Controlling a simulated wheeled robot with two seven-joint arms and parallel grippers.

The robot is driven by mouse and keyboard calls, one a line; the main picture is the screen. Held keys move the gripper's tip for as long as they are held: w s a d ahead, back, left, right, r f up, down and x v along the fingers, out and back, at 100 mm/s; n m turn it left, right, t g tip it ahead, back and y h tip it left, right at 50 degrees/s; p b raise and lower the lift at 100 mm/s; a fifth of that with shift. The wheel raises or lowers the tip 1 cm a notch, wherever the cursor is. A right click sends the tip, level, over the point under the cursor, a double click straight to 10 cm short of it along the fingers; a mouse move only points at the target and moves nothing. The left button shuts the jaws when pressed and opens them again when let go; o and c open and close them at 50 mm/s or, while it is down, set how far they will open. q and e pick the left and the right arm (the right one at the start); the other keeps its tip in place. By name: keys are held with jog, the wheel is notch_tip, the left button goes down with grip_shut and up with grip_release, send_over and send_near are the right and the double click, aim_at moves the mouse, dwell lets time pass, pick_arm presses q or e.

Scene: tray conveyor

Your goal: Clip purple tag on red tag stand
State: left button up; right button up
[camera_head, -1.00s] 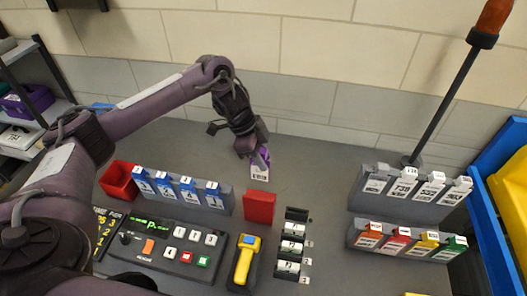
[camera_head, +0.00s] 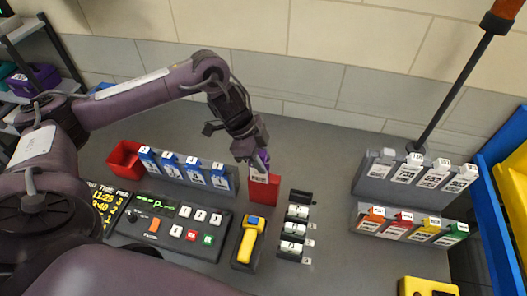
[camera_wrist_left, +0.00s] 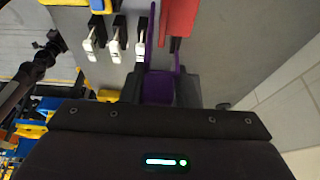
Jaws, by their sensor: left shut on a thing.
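The purple tag (camera_head: 264,157) has a white printed label and is in my left gripper (camera_head: 257,160), which is shut on it. In the head view, the label overlaps the upper part of the red tag stand (camera_head: 263,192), an upright red block on the grey table. In the left wrist view, the purple tag (camera_wrist_left: 158,88) is between the fingers, and the red tag stand (camera_wrist_left: 180,20) is right beside its far end. I cannot tell whether tag and stand touch. My right gripper is not in view.
A rack of blue tags (camera_head: 190,172) and a red bin (camera_head: 126,158) are left of the stand. A control panel (camera_head: 170,226), yellow scanner (camera_head: 248,243) and black stamp row (camera_head: 295,228) are in front. Racks of white tags (camera_head: 418,180) and coloured tags (camera_head: 410,228) are at right.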

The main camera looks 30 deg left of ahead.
aim_at(262, 180)
pick_arm(q)
jog(key=shift+f+b, duration=1.6)
jog(key=shift+f, duration=0.1)
notch_tip(262, 180, down, 3)
jog(key=b, duration=0.2)
jog(key=shift+r+b, duration=0.1)
jog(key=shift+b, duration=0.3)
jog(key=shift+f+b, duration=0.65)
jog(key=shift+f, duration=0.95)
jog(key=o, duration=1)
jog(key=shift+o, duration=0.2)
